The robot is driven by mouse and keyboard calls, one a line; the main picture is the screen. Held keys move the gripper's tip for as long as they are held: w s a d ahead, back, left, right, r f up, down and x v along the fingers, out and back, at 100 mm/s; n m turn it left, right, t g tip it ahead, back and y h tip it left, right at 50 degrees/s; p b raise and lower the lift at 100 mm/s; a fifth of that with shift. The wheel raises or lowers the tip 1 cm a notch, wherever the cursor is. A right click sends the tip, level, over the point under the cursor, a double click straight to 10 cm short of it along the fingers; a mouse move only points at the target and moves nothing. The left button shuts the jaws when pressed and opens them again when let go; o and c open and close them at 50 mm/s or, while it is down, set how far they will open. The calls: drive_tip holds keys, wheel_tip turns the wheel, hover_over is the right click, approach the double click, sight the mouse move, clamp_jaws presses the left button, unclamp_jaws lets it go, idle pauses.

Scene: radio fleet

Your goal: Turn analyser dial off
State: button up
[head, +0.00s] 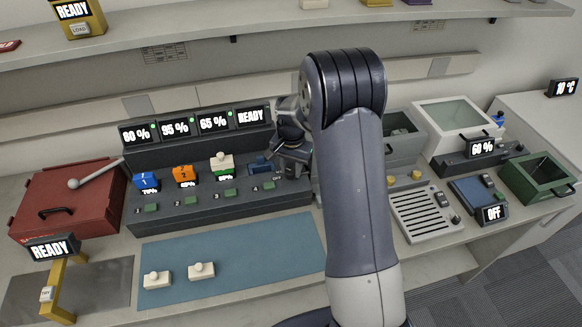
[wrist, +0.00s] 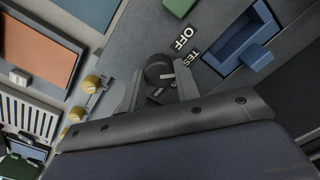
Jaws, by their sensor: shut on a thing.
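The analyser dial (wrist: 158,70) is a round black knob with a white mark in the wrist view. The mark points roughly right in the picture, and I cannot tell exactly which label it meets. An OFF label (wrist: 182,38) and a TEST label (wrist: 196,58) lie to the knob's upper right; another label below it is partly hidden. My gripper (wrist: 160,88) is shut on the dial, one finger on each side. In the head view my gripper (head: 293,160) is at the right end of the dark charger rack (head: 215,213) and hides the dial.
The rack holds a blue radio (head: 146,181), an orange radio (head: 183,174) and a white-green radio (head: 222,164). An empty blue bay (wrist: 238,50) is beside the dial. Yellow knobs (wrist: 91,84) stand on the other side. A blue mat (head: 240,255) lies in front.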

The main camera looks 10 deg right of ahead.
sight(291, 170)
drive_tip(key=shift+n, duration=0.3)
drive_tip(key=n+b, duration=0.2)
drive_tip(key=n, duration=0.1)
drive_tip(key=shift+n, duration=0.3)
drive_tip(key=n+b, duration=0.1)
drive_tip(key=n, duration=0.3)
drive_tip(key=shift+n, duration=0.3)
idle(0.3)
drive_tip(key=o, duration=1)
drive_tip(key=shift+c, duration=0.2)
wheel_tip(291, 170, up, 11)
drive_tip(key=b, duration=0.1)
drive_tip(key=shift+f, duration=0.2)
